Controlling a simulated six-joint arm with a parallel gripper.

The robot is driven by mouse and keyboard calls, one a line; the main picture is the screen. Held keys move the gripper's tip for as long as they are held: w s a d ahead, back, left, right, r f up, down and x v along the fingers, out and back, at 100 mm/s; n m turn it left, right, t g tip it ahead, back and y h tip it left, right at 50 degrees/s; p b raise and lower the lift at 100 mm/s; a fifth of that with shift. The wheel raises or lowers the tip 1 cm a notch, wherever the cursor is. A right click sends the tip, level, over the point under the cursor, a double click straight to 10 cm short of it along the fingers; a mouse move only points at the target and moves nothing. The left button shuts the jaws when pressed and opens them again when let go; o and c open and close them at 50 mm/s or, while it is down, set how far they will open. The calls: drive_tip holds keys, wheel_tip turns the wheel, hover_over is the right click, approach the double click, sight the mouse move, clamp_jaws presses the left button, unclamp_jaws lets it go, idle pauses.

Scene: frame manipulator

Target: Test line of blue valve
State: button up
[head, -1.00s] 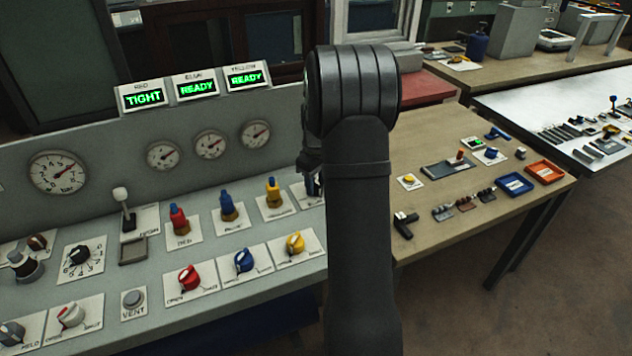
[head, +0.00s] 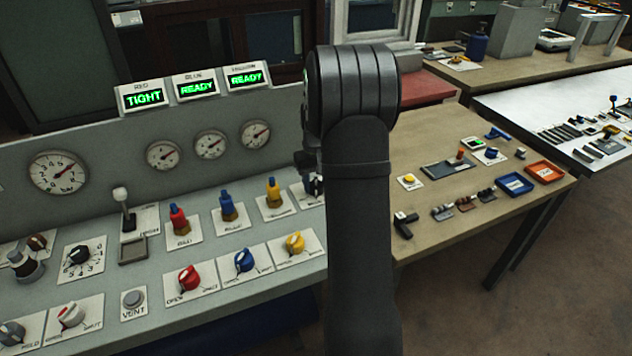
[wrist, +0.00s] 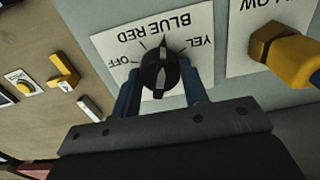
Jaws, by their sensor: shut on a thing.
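My gripper (wrist: 163,88) has its blue fingers on either side of a black selector knob (wrist: 158,68) in the wrist view and is shut on it. The knob's plate (wrist: 110,42) reads OFF, BLUE, RED and YEL, upside down; I cannot tell surely which mark the knob points to. In the head view my arm hides most of this knob. The blue valve (head: 243,260) is a blue knob on the sloping panel, between the red and yellow ones. A blue fitting (head: 228,208) stands behind it. The blue display (head: 197,88) reads READY.
The red display (head: 143,97) reads TIGHT and the yellow display (head: 246,77) reads READY. The red valve (head: 189,278) and yellow valve (head: 295,243) flank the blue one. Several gauges line the upright panel. A wooden bench (head: 440,150) with small parts stands to the right.

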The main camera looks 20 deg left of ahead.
drive_tip(key=o, duration=1)
wheel_tip(320, 180, up, 18)
drive_tip(key=shift+f, duration=0.25)
drive_tip(key=shift+f, duration=0.1)
wheel_tip(320, 180, down, 17)
drive_tip(key=shift+f, duration=0.15)
idle(0.6)
